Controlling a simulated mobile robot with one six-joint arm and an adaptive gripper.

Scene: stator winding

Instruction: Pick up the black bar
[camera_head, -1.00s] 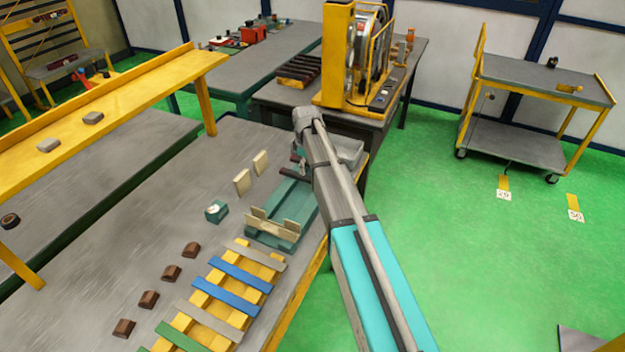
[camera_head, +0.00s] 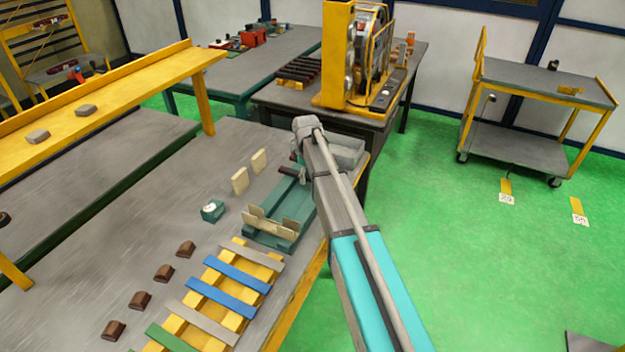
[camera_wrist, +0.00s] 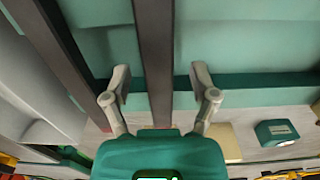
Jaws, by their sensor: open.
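In the wrist view, a long dark bar (camera_wrist: 154,50) runs from the top edge down between the two fingers of my gripper (camera_wrist: 161,88). The fingers are apart, with a gap on each side of the bar, and appear clear of it. A second dark bar (camera_wrist: 70,55) slants past on the left, outside the fingers. Green fixture surfaces (camera_wrist: 225,40) lie behind the bars. In the head view, the green fixture (camera_head: 290,203) stands on the grey table, and a short dark end (camera_head: 287,171) shows beside my arm. My arm hides the fingers there.
On the table are a small teal box (camera_head: 212,211), two cream blocks (camera_head: 240,181), several brown blocks (camera_head: 185,249) and a yellow rack of coloured strips (camera_head: 228,280). Several dark bars (camera_head: 298,70) lie on the far table beside a yellow-framed machine (camera_head: 340,55).

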